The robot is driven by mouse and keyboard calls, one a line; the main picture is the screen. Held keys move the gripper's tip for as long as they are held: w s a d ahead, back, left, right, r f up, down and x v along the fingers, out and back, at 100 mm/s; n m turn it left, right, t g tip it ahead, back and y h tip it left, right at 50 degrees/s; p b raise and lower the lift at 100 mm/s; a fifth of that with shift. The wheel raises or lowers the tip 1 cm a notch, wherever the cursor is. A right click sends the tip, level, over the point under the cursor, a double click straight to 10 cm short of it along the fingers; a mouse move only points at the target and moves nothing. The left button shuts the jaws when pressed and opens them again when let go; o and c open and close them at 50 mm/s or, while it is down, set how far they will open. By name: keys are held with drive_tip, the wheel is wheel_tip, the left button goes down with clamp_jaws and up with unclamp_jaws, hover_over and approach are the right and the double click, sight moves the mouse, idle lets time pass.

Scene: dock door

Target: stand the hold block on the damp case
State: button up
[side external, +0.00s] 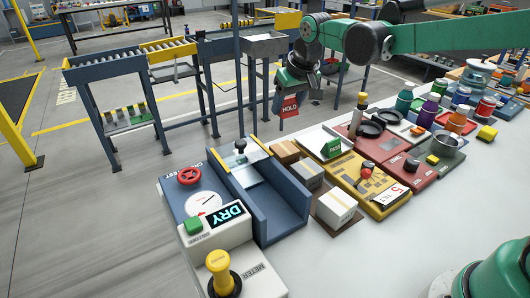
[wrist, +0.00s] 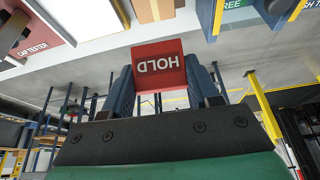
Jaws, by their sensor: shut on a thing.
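The hold block is a red block with "HOLD" in white; it shows in the side external view (side external: 289,106) and the wrist view (wrist: 158,62). My gripper (side external: 289,98) is shut on it, with one dark blue finger on each side in the wrist view. The block hangs in the air beyond the bench's far edge, apart from any case. Three cases stand in a row: a brown one (side external: 285,152), a grey one (side external: 307,174) and a white one (side external: 336,207). No marking I can read tells which is the damp case.
A meter with a "DRY" display (side external: 226,216) and a blue channel (side external: 278,208) stand left of the cases. A green "PASS" block (side external: 331,149) and a yellow board (side external: 372,188) are right of them. Several jars and bowls crowd the bench's right side.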

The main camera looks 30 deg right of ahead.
sight(283, 146)
wheel_tip(283, 146, down, 9)
drive_tip(key=shift+r, duration=0.1)
idle(0.3)
drive_tip(key=o, duration=1.2)
drive_tip(key=shift+o, duration=0.2)
drive_tip(key=v, duration=1.2)
drive_tip(key=s+f+t, duration=0.2)
drive_tip(key=s, duration=1.1)
drive_tip(key=shift+s+d+f+n+t, duration=0.3)
drive_tip(key=shift+s+d+f+t, duration=0.05)
drive_tip(key=shift+d+t, duration=0.1)
